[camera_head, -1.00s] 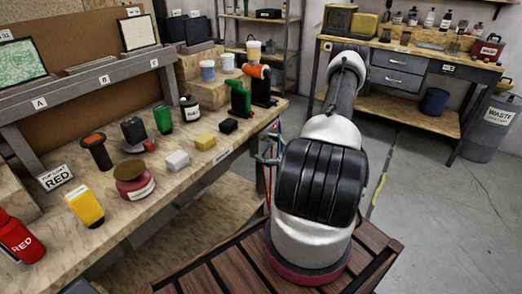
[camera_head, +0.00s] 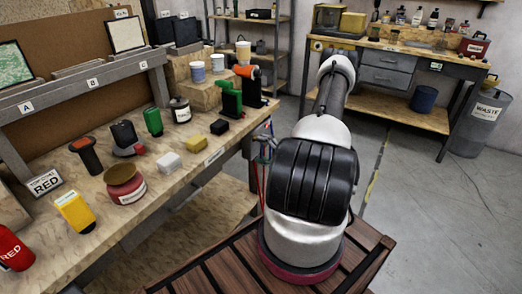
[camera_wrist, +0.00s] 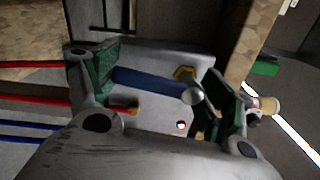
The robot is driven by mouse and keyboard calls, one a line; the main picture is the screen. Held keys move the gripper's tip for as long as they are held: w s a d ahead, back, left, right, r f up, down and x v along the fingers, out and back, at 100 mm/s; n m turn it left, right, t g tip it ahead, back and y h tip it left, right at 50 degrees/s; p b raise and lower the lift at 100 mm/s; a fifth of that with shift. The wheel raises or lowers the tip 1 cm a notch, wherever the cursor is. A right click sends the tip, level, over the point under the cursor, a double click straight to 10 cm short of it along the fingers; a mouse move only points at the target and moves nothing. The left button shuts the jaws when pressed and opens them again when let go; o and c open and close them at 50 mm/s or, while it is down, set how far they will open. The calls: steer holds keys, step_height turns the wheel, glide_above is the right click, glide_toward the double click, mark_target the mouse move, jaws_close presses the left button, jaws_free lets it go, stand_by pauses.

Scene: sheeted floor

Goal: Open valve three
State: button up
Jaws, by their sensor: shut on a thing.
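In the wrist view, my gripper (camera_wrist: 163,88) has its two green-padded fingers on either side of a blue bar-shaped handle (camera_wrist: 148,82) with a round silver end (camera_wrist: 193,94). It is shut on this handle, in front of a grey plate (camera_wrist: 150,122). A yellow hexagonal piece (camera_wrist: 184,72) and a small orange-red piece (camera_wrist: 124,108) show on the plate. No valve number is readable. In the head view, pipes and fittings (camera_head: 266,146) show at the end of the workbench; my arm hides my gripper there.
In the wrist view, red pipes (camera_wrist: 30,101) and blue pipes (camera_wrist: 28,127) run in from the left. A tan cylinder (camera_wrist: 266,105) stands by the right finger. In the head view, the cluttered workbench (camera_head: 165,190) is at left; open floor (camera_head: 425,210) lies at right.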

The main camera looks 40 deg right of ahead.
steer(key=shift+d+f+n, duration=0.1)
steer(key=shift+n, duration=0.4)
steer(key=o, duration=1.4)
steer(key=v, duration=1.2)
